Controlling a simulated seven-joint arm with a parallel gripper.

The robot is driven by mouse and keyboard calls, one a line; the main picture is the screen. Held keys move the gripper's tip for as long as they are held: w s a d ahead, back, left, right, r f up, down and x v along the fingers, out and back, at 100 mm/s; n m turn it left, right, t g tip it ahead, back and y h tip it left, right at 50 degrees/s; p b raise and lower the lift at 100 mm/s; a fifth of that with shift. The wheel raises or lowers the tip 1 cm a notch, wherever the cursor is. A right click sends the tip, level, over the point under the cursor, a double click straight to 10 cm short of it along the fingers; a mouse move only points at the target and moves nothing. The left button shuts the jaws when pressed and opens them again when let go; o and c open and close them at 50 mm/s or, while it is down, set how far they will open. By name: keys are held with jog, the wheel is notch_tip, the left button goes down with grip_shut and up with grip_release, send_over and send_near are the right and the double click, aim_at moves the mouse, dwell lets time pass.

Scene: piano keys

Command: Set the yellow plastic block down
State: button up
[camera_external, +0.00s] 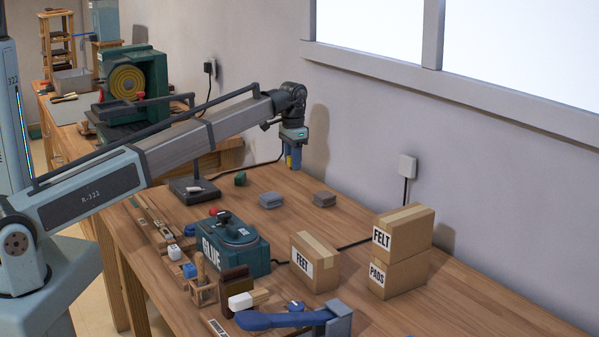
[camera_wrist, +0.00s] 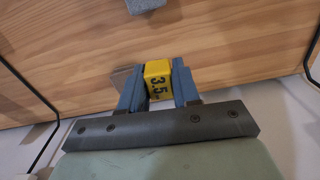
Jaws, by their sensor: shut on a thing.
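The yellow plastic block (camera_wrist: 157,80), marked "3.5", is held between the two blue fingers of my gripper (camera_wrist: 158,88) in the wrist view. In the external view my gripper (camera_external: 293,160) points down above the far part of the wooden table, near the wall, and a little yellow shows between its fingers. The gripper is shut on the block. The block appears to be above the table top, but the exact height is hard to tell.
Grey blocks (camera_external: 271,201) (camera_external: 324,199) and a green block (camera_external: 240,179) lie on the table (camera_external: 350,228) near my gripper. A teal "GLUE" machine (camera_external: 232,244) and cardboard boxes (camera_external: 315,262) (camera_external: 403,250) stand nearer the camera. Bare wood lies between them.

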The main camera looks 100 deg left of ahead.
send_over(307, 192)
jog(key=shift+n, duration=0.4)
jog(key=shift+d+f, duration=0.15)
jog(key=shift+f, duration=4.5)
jog(key=shift+f, duration=0.1)
jog(key=o, duration=1)
notch_tip(307, 192, up, 12)
jog(key=shift+r, duration=0.1)
jog(key=shift+w, duration=0.1)
